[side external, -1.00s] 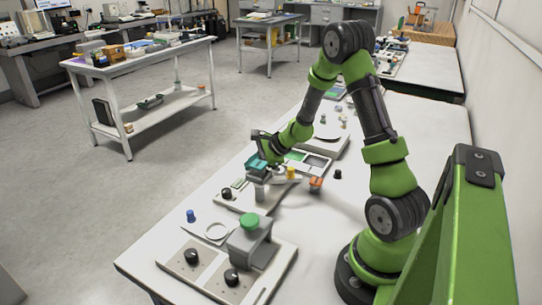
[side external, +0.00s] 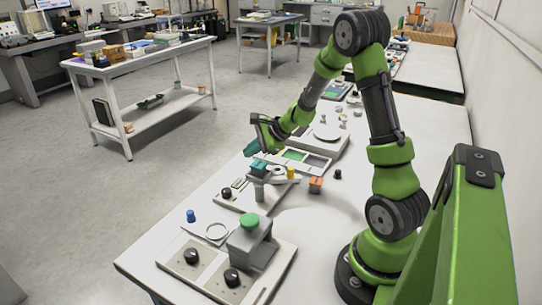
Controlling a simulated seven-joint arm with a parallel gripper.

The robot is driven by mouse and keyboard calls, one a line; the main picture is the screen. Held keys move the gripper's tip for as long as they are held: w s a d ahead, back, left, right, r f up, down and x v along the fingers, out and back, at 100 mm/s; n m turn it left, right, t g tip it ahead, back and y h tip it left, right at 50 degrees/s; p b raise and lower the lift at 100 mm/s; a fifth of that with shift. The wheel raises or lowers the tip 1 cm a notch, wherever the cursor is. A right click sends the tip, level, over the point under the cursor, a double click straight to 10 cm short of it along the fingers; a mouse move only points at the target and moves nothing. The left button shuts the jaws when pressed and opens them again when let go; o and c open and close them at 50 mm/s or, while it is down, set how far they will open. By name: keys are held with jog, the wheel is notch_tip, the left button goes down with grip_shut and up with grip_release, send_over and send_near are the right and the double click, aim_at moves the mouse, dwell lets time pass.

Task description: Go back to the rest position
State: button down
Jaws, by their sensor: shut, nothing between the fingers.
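My gripper (side external: 252,147) is in the side external view, above the far left part of the white table (side external: 318,262). It is small here, but its teal fingers look shut and empty. It hangs just above and left of a small stand with a grey post and a teal top (side external: 259,167). A gap between the fingers and that top is hard to make out. My green and black arm is bent high, with its elbow at the top of the picture.
A device with a green button (side external: 250,221) and black knobs stands at the front.

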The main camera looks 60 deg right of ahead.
jog(key=s+a+r+n+g+y, duration=0.1)
jog(key=s+a+r+n, duration=0.2)
jog(key=a+r+n, duration=0.4)
jog(key=s+a+r+n+y, duration=0.1)
jog(key=s+a+r+n, duration=0.15)
jog(key=a+r, duration=0.45)
jog(key=s+a+r+n+h, duration=0.1)
jog(key=s+a+r+n, duration=0.1)
jog(key=s+a+n, duration=0.6)
jog(key=s+n, duration=0.3)
jog(key=s, duration=0.2)
jog(key=shift+s+r+g+h, duration=0.15)
jog(key=shift+g+h, duration=0.25)
